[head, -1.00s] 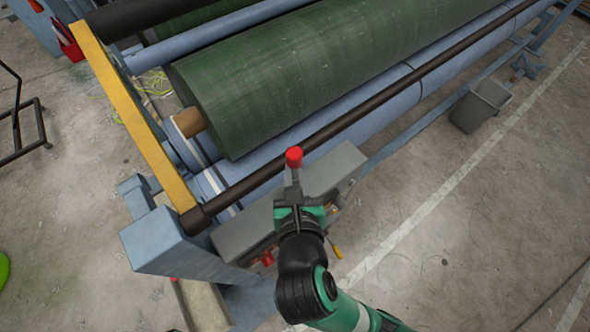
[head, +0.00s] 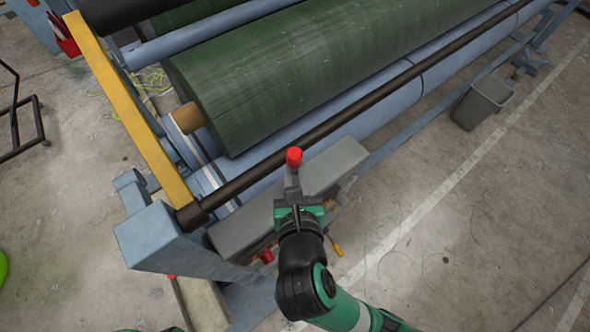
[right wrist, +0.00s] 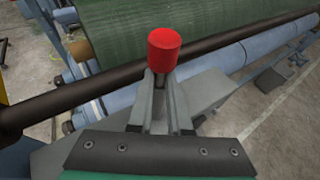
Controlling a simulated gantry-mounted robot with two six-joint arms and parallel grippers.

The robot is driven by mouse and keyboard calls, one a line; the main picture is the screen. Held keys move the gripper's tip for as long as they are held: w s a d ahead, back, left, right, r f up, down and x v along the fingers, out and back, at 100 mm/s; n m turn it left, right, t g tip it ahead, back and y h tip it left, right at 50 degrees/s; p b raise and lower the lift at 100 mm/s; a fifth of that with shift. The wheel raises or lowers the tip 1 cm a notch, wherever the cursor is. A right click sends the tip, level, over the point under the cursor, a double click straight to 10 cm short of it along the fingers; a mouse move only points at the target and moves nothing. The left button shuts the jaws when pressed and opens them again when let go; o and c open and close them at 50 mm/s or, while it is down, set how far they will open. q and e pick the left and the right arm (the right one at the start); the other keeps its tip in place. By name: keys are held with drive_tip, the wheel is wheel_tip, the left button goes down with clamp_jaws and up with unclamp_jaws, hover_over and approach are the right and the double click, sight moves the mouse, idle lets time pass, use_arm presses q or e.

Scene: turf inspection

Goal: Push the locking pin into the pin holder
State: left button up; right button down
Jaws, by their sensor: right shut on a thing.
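The locking pin (head: 294,157) shows as a red cylindrical head, held at the tip of my right gripper (head: 293,176). In the right wrist view the red pin head (right wrist: 164,48) sticks up between the two grey fingers (right wrist: 162,100), which are shut on its shaft. The pin is above the grey box-like housing, near the black bar. I cannot make out the pin holder. A small green shape at the bottom edge of the head view may be part of my left arm; its gripper is not seen.
A large green turf roll (head: 285,75) lies on blue rollers. A black bar (head: 330,130) runs diagonally in front of it. A yellow beam (head: 130,105) stands at the left. A grey housing (head: 335,168) lies below the pin. A grey bin (head: 480,104) stands on open floor at right.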

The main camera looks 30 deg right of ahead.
drive_tip(key=shift+f, duration=0.25)
drive_tip(key=c, duration=0.8)
unclamp_jaws()
drive_tip(key=shift+o, duration=0.2)
drive_tip(key=v, duration=1.1)
drive_tip(key=shift+s, duration=0.3)
drive_tip(key=shift+r, duration=0.15)
